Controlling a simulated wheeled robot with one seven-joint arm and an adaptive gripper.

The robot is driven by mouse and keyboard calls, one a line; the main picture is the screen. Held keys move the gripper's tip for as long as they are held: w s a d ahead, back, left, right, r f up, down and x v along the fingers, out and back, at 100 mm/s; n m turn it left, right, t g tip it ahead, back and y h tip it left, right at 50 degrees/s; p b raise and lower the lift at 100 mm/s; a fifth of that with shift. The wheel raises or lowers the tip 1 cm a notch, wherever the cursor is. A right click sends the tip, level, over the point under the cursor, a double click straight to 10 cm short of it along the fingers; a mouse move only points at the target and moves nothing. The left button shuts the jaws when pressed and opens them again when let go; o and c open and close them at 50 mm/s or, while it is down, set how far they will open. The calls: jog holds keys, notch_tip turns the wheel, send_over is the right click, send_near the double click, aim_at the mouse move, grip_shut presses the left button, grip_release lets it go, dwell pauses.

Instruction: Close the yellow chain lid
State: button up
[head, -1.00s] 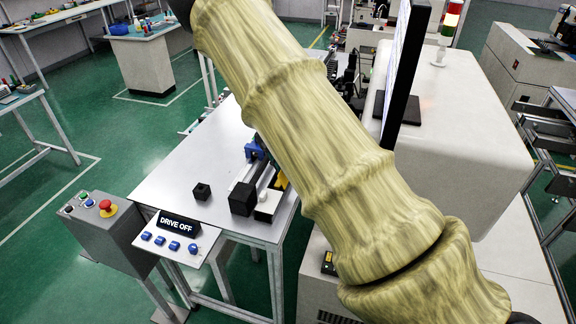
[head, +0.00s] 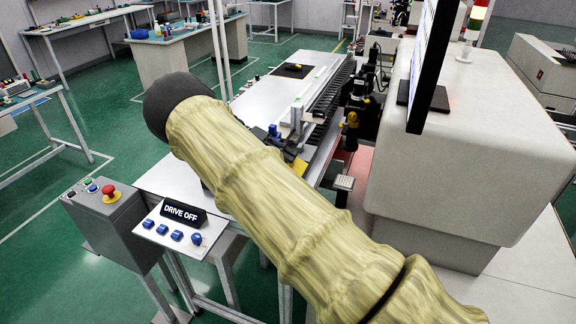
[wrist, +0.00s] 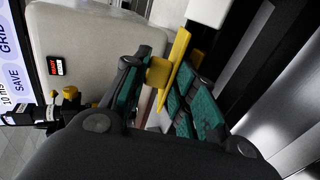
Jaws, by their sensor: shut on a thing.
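The yellow chain lid (wrist: 177,68) shows in the wrist view as a thin tilted plate with a small yellow block (wrist: 158,72) on its side. My gripper (wrist: 162,92) has its teal-padded fingers on either side of this yellow part and is shut on it. In the head view, a yellow piece (head: 299,165), probably the same lid, shows just behind my arm, beside the chain track (head: 322,100).
A big beige machine (head: 455,140) with a monitor stands at the right. A grey control box with a red button (head: 111,194) and a "DRIVE OFF" panel (head: 182,214) stand at the front left. The white table (head: 265,95) has bare room left of the track.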

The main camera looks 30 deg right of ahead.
jog(key=shift+w+a+f+g+h+b, duration=0.1)
jog(key=shift+w+f+g+h+b, duration=0.05)
jog(key=shift+f+g+h+b, duration=0.4)
jog(key=shift+r, duration=0.2)
jog(key=o, duration=0.7)
jog(key=v, duration=0.6)
jog(key=shift+v, duration=0.75)
jog(key=shift+o, duration=0.5)
jog(key=shift+r, duration=0.1)
